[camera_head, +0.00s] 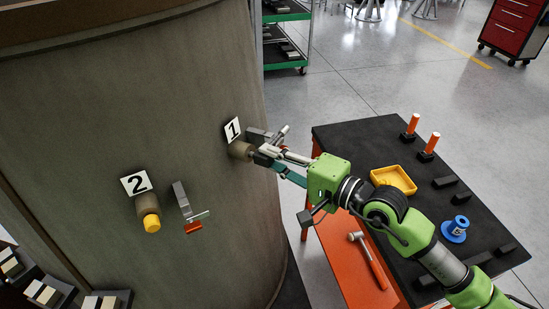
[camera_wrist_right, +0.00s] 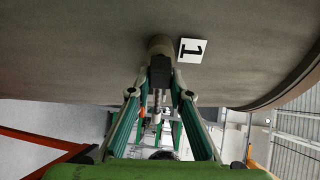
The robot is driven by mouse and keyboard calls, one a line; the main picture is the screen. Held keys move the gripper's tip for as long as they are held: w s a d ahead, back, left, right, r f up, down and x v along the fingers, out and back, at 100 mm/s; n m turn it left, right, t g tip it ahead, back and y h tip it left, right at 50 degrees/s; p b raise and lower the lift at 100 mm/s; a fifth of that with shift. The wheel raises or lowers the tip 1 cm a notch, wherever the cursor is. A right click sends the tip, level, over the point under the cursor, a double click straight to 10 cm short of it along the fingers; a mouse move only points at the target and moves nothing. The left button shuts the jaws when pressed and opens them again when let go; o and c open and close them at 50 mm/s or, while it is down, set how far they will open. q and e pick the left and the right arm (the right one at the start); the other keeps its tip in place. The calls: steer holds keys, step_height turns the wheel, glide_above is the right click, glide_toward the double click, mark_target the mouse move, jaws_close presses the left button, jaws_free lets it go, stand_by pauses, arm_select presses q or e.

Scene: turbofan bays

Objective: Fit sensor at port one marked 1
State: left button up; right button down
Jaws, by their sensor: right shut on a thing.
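Port one (camera_head: 240,149) is a brown cylindrical boss on the curved grey-brown casing, beside a white plate marked 1 (camera_head: 232,130). It also shows in the wrist view (camera_wrist_right: 160,44), with its plate (camera_wrist_right: 192,50) to the right. My right gripper (camera_head: 267,154) is at the port's outer end, shut on the sensor. In the wrist view its fingers (camera_wrist_right: 160,78) close around a dark part with a metal shaft (camera_wrist_right: 158,98), in line with the port. The fingers hide most of the sensor; whether it is seated inside the port I cannot tell. My left gripper is out of view.
Port two (camera_head: 148,212) has a yellow cap and a plate marked 2 (camera_head: 136,182). A grey bracket with a red end (camera_head: 188,208) sits beside it; another grey bracket (camera_head: 258,134) is close to my right gripper. The cart (camera_head: 385,136) carries a yellow tray (camera_head: 393,179) and a hammer (camera_head: 368,260).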

steer(key=shift+x, duration=0.85)
steer(key=shift+s+r, duration=0.1)
steer(key=shift+s, duration=0.05)
stand_by(0.5)
steer(key=c, duration=1.8)
jaws_free()
steer(key=shift+a, duration=0.15)
steer(key=shift+v, duration=5.95)
